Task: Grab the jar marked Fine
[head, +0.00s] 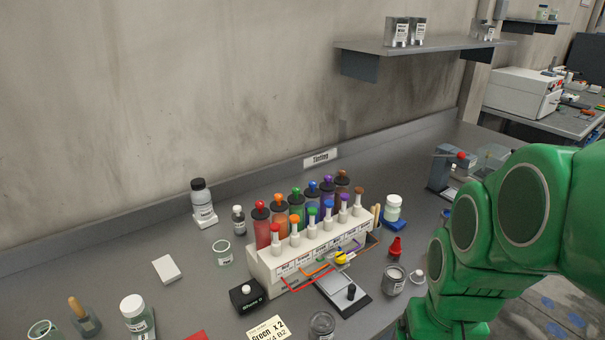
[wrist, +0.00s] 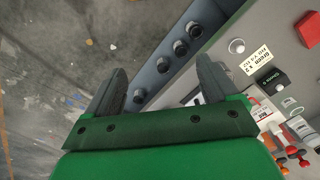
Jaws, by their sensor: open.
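No label reading Fine is legible in either view.
A white rack (head: 300,262) with several coloured bottles stands mid-bench. A metal tin (head: 393,281), a red cone-shaped bottle (head: 396,248) and a black box (head: 247,297) stand around it. A wall shelf (head: 420,47) holds tins. The bench's back left is mostly clear.

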